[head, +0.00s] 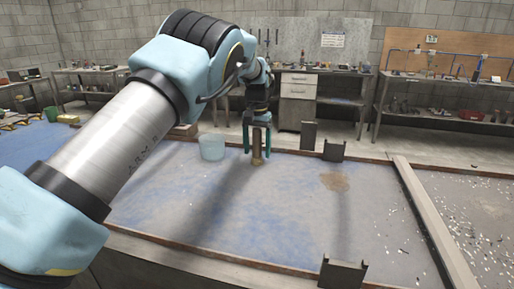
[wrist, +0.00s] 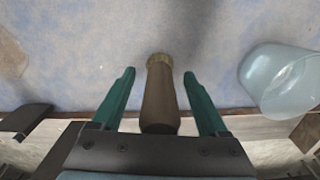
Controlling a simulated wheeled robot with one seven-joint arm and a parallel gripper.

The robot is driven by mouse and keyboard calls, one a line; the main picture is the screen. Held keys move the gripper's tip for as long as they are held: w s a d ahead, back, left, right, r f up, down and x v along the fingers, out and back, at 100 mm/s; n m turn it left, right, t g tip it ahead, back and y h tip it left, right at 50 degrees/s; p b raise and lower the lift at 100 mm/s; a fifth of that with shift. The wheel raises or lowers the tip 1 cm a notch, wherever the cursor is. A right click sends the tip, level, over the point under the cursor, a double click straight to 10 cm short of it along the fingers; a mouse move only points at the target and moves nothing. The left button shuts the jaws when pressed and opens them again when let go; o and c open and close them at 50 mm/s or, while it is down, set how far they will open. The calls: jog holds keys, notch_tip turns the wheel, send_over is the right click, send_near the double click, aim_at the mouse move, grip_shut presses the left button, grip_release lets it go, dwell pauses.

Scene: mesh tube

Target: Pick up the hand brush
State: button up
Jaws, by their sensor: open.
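The hand brush (head: 257,143) appears as a slim brown upright piece with a paler tan lower end, at the far side of the blue-grey table top. In the wrist view the brush (wrist: 159,100) shows its brown handle and tan end between the two green fingers. My gripper (head: 257,151) points down with one finger on each side of the brush. In the wrist view my gripper (wrist: 160,75) is open, with a visible gap between each finger and the brush. The upper end of the brush is hidden by the gripper body.
A translucent pale blue bucket (head: 212,147) stands left of the gripper; it also shows in the wrist view (wrist: 280,82). Dark metal brackets (head: 334,150) sit on the table's rim. A wooden beam (head: 425,205) bounds the right side. The table's middle is clear.

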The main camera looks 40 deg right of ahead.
jog(key=shift+f, duration=0.3)
jog(key=shift+c, duration=0.4)
grip_shut()
